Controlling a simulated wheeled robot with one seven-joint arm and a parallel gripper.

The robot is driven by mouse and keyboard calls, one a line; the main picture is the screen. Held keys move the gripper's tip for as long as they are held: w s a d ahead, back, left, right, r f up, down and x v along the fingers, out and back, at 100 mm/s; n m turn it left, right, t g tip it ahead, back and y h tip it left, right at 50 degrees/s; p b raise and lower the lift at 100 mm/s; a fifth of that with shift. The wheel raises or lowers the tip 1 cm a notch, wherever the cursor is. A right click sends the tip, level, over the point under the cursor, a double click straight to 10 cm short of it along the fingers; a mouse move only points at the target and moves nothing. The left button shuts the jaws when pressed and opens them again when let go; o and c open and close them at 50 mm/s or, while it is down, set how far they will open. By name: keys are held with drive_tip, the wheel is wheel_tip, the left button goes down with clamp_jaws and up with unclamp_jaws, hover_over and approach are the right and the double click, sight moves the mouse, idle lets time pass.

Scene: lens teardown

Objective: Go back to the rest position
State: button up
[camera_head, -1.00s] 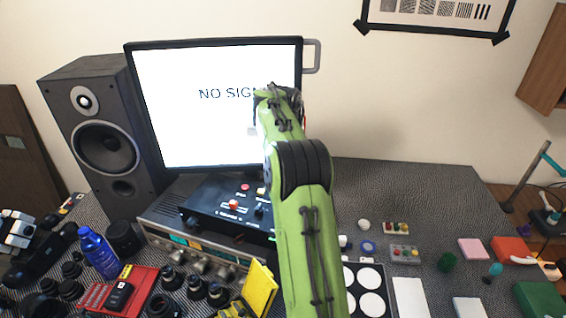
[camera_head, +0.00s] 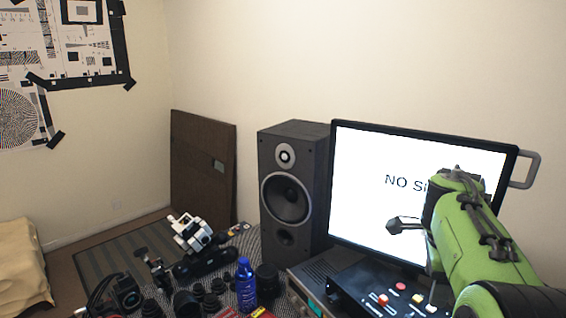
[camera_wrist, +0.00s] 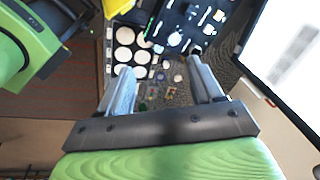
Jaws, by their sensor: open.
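My green arm rises at the right of the head view, and my gripper (camera_head: 405,225) shows as a dark shape in front of the monitor, mostly hidden behind the arm. In the wrist view my gripper (camera_wrist: 161,66) is open, with two grey fingers well apart and nothing between them. Below the fingers the table with small parts shows at some distance.
The monitor (camera_head: 365,190) reads "NO SI…", partly covered by my arm. A black speaker (camera_head: 290,235), blue bottle (camera_head: 245,285) and black control box (camera_head: 350,285) stand near it. A white-dotted tray (camera_wrist: 123,55) lies below my gripper. Open floor shows at the left.

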drive_tip(key=s+a+r+n+t, duration=0.2)
drive_tip(key=s+a+n, duration=0.5)
drive_tip(key=a+n, duration=0.1)
drive_tip(key=s+a+f+n+t, duration=0.1)
drive_tip(key=s+a+f+n, duration=0.2)
drive_tip(key=s+a+n, duration=0.2)
drive_tip(key=s+a+f+n+t+y, duration=0.1)
drive_tip(key=s+a+f+n, duration=0.1)
drive_tip(key=s+a+n, duration=0.2)
drive_tip(key=s+n, duration=0.3)
drive_tip(key=n, duration=0.2)
drive_tip(key=shift+s+a+f+n+y, duration=0.3)
drive_tip(key=shift+s+a+f, duration=0.05)
drive_tip(key=shift+s+f, duration=0.05)
